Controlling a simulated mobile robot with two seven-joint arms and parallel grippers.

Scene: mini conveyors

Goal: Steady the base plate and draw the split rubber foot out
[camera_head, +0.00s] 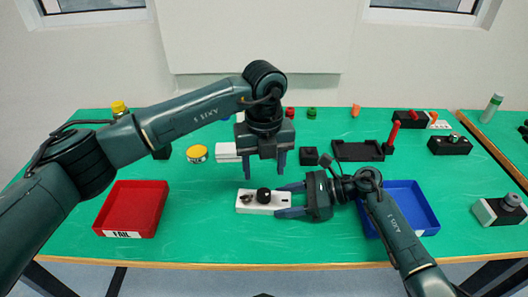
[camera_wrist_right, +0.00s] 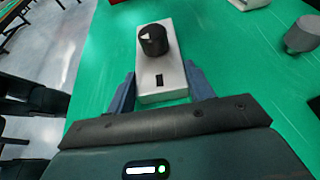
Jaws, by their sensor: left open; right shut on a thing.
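The white base plate (camera_head: 241,206) lies on the green table top, in front of the middle. A black round foot (camera_head: 263,195) stands on it, and a small dark piece (camera_head: 246,199) shows near its left end. In the right wrist view the plate (camera_wrist_right: 176,88) shows the black foot (camera_wrist_right: 153,41) at its far part and a dark slot nearer me. My right gripper (camera_head: 281,200) is shut on the plate's right end, one finger along each long side. My left gripper (camera_head: 266,168) points down, open and empty, above and behind the plate.
A red tray (camera_head: 103,225) marked FAIL stands at left. A blue tray (camera_head: 429,232) stands at right, partly behind my right arm. A black tray (camera_head: 358,160), a yellow-topped button (camera_head: 197,153) and several small parts stand behind. The table is clear between red tray and plate.

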